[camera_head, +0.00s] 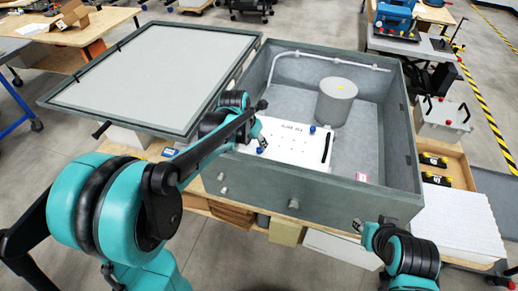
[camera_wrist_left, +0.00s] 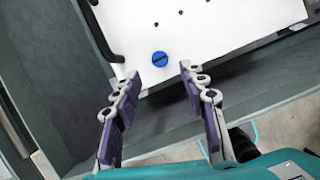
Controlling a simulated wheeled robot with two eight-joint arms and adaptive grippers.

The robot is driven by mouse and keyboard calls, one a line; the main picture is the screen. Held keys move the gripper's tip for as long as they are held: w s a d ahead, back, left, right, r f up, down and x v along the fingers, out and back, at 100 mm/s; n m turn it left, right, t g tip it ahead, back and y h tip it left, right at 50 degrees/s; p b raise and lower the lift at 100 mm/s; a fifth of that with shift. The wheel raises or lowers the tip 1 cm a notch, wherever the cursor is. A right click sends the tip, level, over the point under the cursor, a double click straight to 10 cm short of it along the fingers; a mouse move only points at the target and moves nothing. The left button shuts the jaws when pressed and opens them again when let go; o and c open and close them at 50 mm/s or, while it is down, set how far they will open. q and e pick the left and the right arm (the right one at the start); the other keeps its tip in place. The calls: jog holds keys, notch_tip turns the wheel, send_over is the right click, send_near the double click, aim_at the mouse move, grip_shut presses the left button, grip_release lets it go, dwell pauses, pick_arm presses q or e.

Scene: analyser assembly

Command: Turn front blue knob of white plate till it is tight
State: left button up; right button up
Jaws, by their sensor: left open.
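The white plate (camera_head: 290,143) lies inside the grey open box, and it also shows in the left wrist view (camera_wrist_left: 225,25). The front blue knob (camera_head: 261,150) is near the plate's front left edge. In the left wrist view this round blue knob (camera_wrist_left: 160,59) has a dark slot across its top. A second blue knob (camera_head: 312,129) sits at the plate's back edge. My left gripper (camera_wrist_left: 160,76) is open and empty, with its fingertips either side of the line to the front knob, apparently short of it. My right gripper (camera_head: 365,232) is outside the box's front right; its jaws are unclear.
The grey box (camera_head: 300,187) has raised walls around the plate. A grey cylinder (camera_head: 336,101) and a pipe (camera_head: 325,58) are at its back. Its framed lid (camera_head: 150,78) lies to the left. A white stack (camera_head: 462,220) stands at the right.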

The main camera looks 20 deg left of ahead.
aim_at(259, 149)
pick_arm(q)
jog(key=b+x, duration=0.1)
jog(key=x, duration=0.5)
jog(key=shift+r, duration=0.1)
grip_shut()
